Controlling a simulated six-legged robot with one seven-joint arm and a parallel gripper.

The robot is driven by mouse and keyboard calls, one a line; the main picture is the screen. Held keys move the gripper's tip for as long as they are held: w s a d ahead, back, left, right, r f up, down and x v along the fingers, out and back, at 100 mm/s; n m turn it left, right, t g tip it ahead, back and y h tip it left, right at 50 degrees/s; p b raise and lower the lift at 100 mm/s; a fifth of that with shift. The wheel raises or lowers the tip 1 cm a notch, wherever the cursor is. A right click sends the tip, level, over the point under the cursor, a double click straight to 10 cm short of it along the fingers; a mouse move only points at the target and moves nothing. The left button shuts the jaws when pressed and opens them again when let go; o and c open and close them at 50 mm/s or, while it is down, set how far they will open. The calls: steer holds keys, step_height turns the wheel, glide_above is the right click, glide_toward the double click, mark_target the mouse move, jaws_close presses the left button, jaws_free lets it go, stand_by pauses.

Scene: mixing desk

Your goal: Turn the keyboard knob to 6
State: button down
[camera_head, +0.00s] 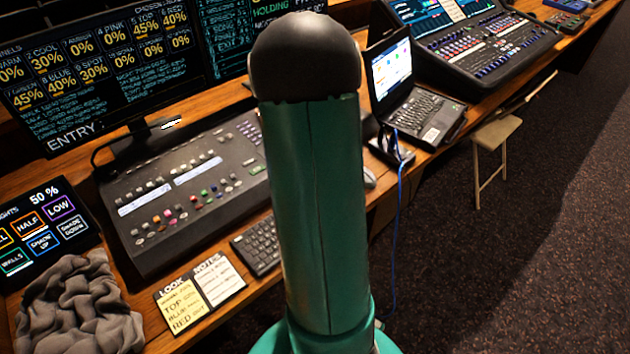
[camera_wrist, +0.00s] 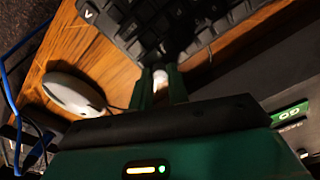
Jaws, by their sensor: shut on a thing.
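The black keyboard (camera_head: 257,246) lies on the wooden desk, partly hidden behind my arm in the head view. In the wrist view the keyboard (camera_wrist: 185,22) fills the top, with its keys toward the camera. A small pale knob (camera_wrist: 160,78) is at its near edge, between the fingers of my gripper (camera_wrist: 161,84). The gripper is shut on this knob. No number or pointer mark on the knob is readable. My arm hides the gripper and the knob in the head view.
A white mouse (camera_wrist: 73,93) lies left of my gripper, with blue cable (camera_wrist: 22,65) beyond it. The mixing console (camera_head: 175,190) stands behind the keyboard. A laptop (camera_head: 425,112) is to the right. Paper notes (camera_head: 218,281) and grey cloth (camera_head: 80,308) lie left.

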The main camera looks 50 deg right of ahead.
steer(key=m, duration=1.2)
steer(key=shift+m, duration=0.3)
stand_by(0.3)
steer(key=c, duration=1.3)
jaws_free()
steer(key=shift+r, duration=0.1)
step_height(320, 180, up, 14)
steer(key=shift+f, duration=0.2)
